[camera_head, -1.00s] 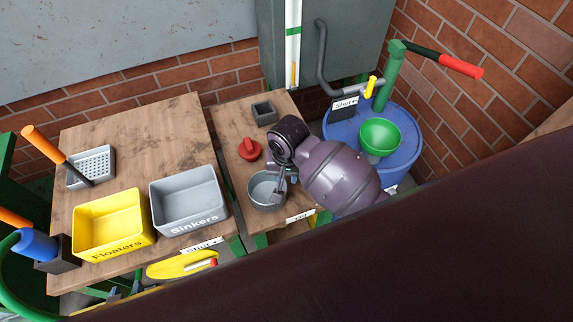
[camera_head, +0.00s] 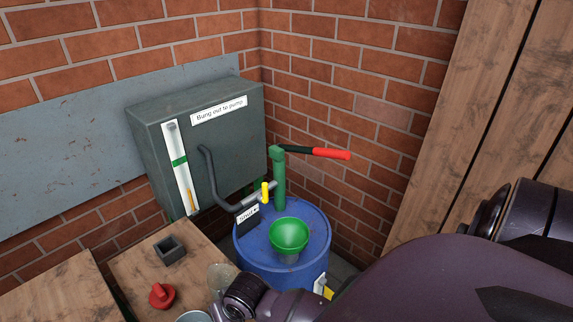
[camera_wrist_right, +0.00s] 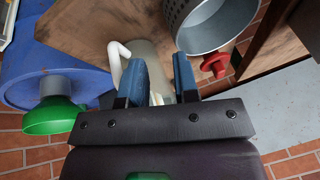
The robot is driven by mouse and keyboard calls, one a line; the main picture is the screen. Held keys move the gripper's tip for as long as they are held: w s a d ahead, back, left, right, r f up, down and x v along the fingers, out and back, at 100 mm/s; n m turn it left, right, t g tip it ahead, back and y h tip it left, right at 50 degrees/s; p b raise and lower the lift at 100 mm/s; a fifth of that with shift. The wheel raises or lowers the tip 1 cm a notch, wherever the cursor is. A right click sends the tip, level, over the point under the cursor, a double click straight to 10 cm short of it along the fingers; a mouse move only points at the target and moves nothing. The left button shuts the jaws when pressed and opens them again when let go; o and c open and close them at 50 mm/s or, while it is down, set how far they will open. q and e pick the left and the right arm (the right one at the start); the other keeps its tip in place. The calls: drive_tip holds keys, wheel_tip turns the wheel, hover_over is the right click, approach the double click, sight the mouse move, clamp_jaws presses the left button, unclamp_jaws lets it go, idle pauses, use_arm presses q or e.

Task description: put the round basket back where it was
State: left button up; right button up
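The round basket (camera_wrist_right: 208,22) is grey metal with a perforated wall. In the right wrist view it stands at the upper right on the wooden bench, apart from my right gripper. In the head view only a bit of its rim (camera_head: 193,317) shows at the bottom edge. My right gripper (camera_wrist_right: 158,78) has its two blue fingers apart, with nothing visibly clamped between them. Behind the fingertips is a pale jug (camera_wrist_right: 146,55) with a white handle; I cannot tell whether they touch. My left gripper is not in view.
A red knob (camera_head: 162,295) and small dark square box (camera_head: 170,249) are on the bench (camera_head: 130,268). To the right stands a blue drum (camera_head: 310,240) with a green funnel (camera_head: 289,235) and green pump (camera_head: 279,180). A grey cabinet (camera_head: 235,135) is behind.

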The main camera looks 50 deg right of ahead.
drive_tip(key=s+d+f+n+t+h, duration=0.1)
drive_tip(key=s+d+n+t, duration=0.3)
drive_tip(key=s+d, duration=0.5)
drive_tip(key=s+t, duration=0.1)
drive_tip(key=t, duration=0.1)
drive_tip(key=shift+s+d+f+t+h, duration=0.25)
drive_tip(key=shift+s+f+t+h, duration=0.1)
drive_tip(key=shift+t+h, duration=0.05)
